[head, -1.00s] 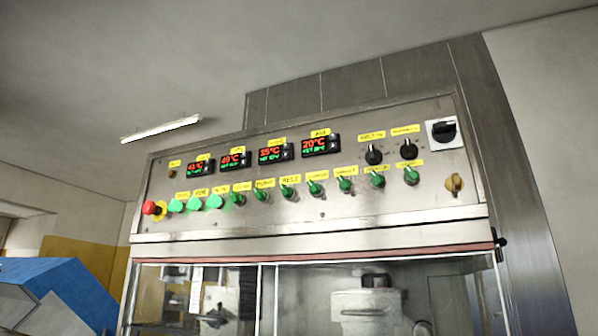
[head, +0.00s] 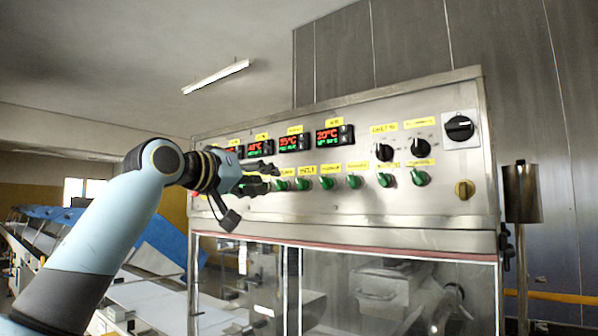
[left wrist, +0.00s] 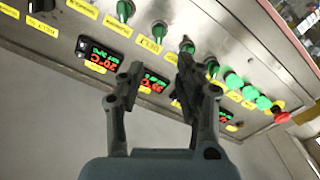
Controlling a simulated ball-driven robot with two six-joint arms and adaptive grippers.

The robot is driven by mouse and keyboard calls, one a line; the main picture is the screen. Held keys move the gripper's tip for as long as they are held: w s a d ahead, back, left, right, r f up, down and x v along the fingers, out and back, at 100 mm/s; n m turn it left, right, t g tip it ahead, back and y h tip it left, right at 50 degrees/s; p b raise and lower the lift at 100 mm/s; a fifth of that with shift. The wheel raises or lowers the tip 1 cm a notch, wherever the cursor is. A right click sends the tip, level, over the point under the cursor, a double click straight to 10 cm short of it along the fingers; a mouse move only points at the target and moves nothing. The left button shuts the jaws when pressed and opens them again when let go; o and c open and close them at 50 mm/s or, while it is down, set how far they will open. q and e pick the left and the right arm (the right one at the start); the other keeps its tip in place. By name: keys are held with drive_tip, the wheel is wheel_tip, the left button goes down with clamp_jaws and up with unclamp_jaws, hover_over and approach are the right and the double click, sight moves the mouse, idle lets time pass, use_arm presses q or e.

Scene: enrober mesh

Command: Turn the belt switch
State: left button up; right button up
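The control panel's belt switch (head: 303,184) is a green knob under a yellow label in the lower row. In the left wrist view the picture is turned over, and the belt switch (left wrist: 158,30) shows beyond the fingertips, beside its label (left wrist: 150,43). My left gripper (head: 268,176) comes in from the left at the panel front, just left of the switch in the head view. Its two fingers (left wrist: 159,68) are apart with nothing between them. I cannot tell its exact distance from the panel. My right gripper is not in view.
Similar green switches (head: 327,183) stand close on both sides. Temperature displays (head: 294,142) sit above the row. Black knobs (head: 384,152) and a rotary switch (head: 460,128) are to the right. A red emergency button (left wrist: 282,117) shows at the row's end.

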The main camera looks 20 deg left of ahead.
sight(297, 183)
use_arm(q)
drive_tip(key=p+x, duration=0.3)
drive_tip(key=x, duration=0.7)
drive_tip(key=shift+w+d+p, duration=0.25)
drive_tip(key=shift+w+p, duration=0.05)
drive_tip(key=shift+p, duration=0.1)
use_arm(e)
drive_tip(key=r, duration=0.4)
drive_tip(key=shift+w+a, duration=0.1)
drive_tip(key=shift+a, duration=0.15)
use_arm(q)
drive_tip(key=shift+f, duration=0.1)
clamp_jaws()
